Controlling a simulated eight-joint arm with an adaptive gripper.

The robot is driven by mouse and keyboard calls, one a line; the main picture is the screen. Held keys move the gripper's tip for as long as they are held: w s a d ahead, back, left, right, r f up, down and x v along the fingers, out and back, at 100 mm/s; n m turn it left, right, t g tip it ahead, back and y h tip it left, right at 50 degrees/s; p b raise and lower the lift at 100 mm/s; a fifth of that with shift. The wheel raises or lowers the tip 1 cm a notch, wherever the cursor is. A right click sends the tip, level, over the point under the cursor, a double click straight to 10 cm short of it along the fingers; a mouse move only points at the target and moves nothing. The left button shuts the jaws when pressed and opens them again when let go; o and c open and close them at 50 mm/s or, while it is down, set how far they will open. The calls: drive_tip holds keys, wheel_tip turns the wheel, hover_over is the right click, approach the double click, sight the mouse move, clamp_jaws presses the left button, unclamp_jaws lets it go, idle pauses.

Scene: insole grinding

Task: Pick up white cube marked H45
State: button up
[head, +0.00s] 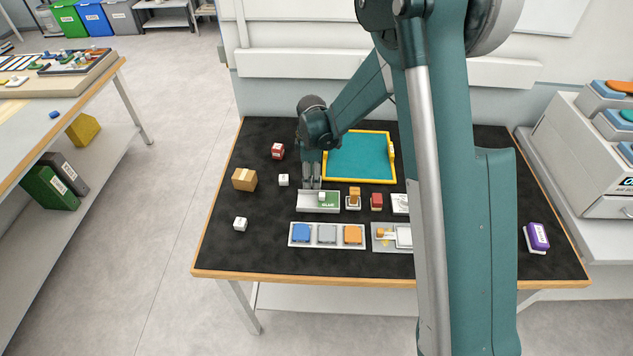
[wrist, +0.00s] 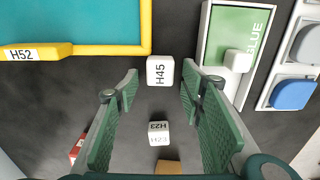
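The white cube marked H45 (wrist: 160,72) shows in the wrist view on the dark mat, its label turned sideways. It lies in line with the gap between the fingertips of my gripper (wrist: 160,88), with dark mat visible on both sides. My gripper is open and its green-padded fingers hold nothing. In the head view my gripper (head: 311,184) points down between the yellow-rimmed tray and the GLUE tray, and the H45 cube appears hidden behind it. A second white cube, marked H23 (wrist: 159,134), lies closer to the gripper base in the wrist view.
The yellow-rimmed teal tray (head: 326,180) with an H52 label (wrist: 22,54) is on one side. The GLUE tray (head: 304,203), bearing a small white cube (wrist: 238,61), is on the other. A cardboard box (head: 244,180), red cube (head: 277,151) and another white cube (head: 240,224) stand left.

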drive_tip(key=c, duration=0.8)
drive_tip(key=shift+o, duration=0.2)
drive_tip(key=shift+r, duration=0.1)
wheel_tip(320, 180, up, 10)
idle(0.4)
idle(0.5)
